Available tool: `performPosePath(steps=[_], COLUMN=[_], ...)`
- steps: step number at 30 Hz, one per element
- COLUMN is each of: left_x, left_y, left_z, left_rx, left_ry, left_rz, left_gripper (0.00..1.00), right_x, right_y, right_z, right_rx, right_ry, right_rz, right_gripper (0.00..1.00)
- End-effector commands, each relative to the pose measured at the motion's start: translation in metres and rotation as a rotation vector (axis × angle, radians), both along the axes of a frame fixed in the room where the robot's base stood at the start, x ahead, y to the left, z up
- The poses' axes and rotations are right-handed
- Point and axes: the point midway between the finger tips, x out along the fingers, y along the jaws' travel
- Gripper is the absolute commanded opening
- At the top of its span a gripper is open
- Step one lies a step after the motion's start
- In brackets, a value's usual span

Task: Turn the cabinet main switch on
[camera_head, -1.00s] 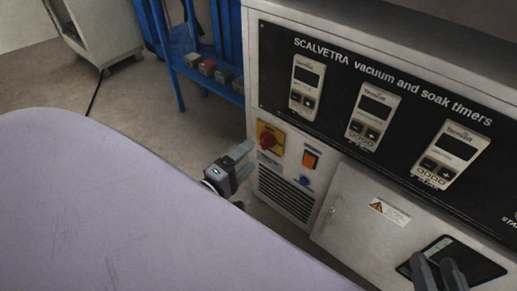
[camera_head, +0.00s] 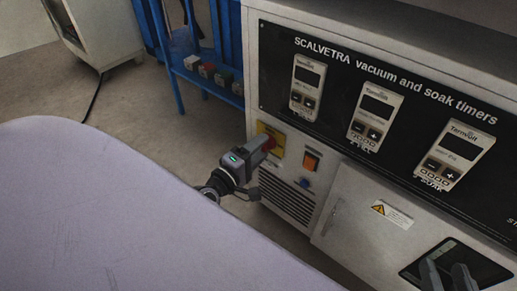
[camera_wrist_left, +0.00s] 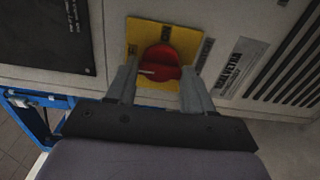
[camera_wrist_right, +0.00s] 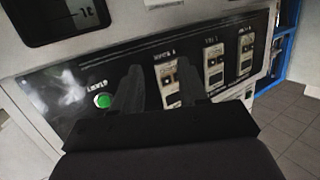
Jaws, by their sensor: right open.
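The main switch is a red rotary knob (camera_head: 271,143) on a yellow plate (camera_head: 279,135) at the left of the cabinet front. In the left wrist view the red knob (camera_wrist_left: 160,60) shows a pale mark lying roughly sideways in the picture. My left gripper (camera_wrist_left: 158,76) is open, one finger at each side of the knob, with a small gap visible at the left finger. In the head view my left gripper (camera_head: 262,168) partly covers the switch. My right gripper (camera_head: 448,272) is open and empty in front of the cabinet's lower right.
Timers line the black panel (camera_head: 340,75). A lavender surface (camera_head: 110,210) fills the lower left. A blue rack (camera_head: 182,72) stands behind.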

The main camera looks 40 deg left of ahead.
Motion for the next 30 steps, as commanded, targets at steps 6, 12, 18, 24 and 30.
performPosePath(steps=[6, 12, 18, 24, 30], left_x=[0.0, 0.0, 0.0, 0.0, 0.0], left_y=[0.0, 0.0, 0.0, 0.0, 0.0], left_z=[0.001, 0.002, 0.004, 0.004, 0.004], left_rx=[0.015, 0.09, 0.235, 0.423, 0.611], left_ry=[-0.001, -0.007, -0.018, -0.032, -0.048], left_rz=[0.0, 0.001, 0.001, 0.001, 0.001], left_gripper=[0.22, 0.22, 0.22, 0.22, 0.22], right_x=[0.0, -0.001, 0.004, 0.007, 0.009], right_y=[0.0, 0.003, 0.01, 0.019, 0.028], right_z=[0.001, 0.001, 0.0, 0.001, 0.002], right_rx=[0.003, 0.015, 0.063, 0.117, 0.167], right_ry=[0.004, 0.036, 0.093, 0.158, 0.224], right_rz=[0.002, 0.009, 0.017, 0.033, 0.051], right_gripper=[0.43, 0.43, 0.43, 0.43, 0.43])
